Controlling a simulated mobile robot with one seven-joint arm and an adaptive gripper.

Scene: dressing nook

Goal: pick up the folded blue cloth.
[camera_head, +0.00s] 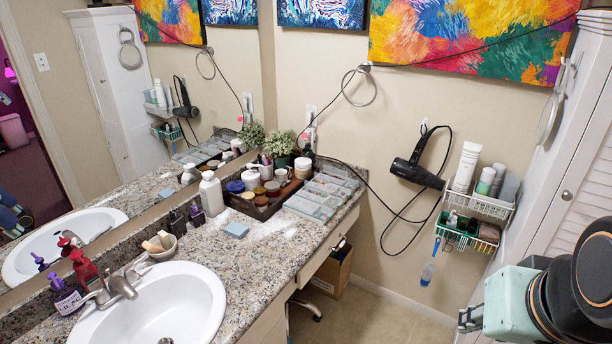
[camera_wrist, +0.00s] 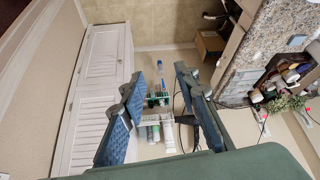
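The folded blue cloth (camera_head: 236,229) is a small light blue square lying flat on the speckled granite counter (camera_head: 258,258), between the sink and the tray of toiletries. It also shows small near the right edge of the wrist view (camera_wrist: 297,40). My gripper (camera_head: 468,319) is at the lower right of the head view, off the counter and well apart from the cloth. In the wrist view, the two blue-padded fingers of my gripper (camera_wrist: 158,82) are spread wide with nothing between them at hand.
A white sink (camera_head: 155,308) with a faucet and soap bottles is left of the cloth. A white bottle (camera_head: 211,194), a dark tray (camera_head: 262,208) and a clear organizer (camera_head: 322,192) stand behind it. A hair dryer (camera_head: 417,172) and wire baskets (camera_head: 478,205) hang on the wall.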

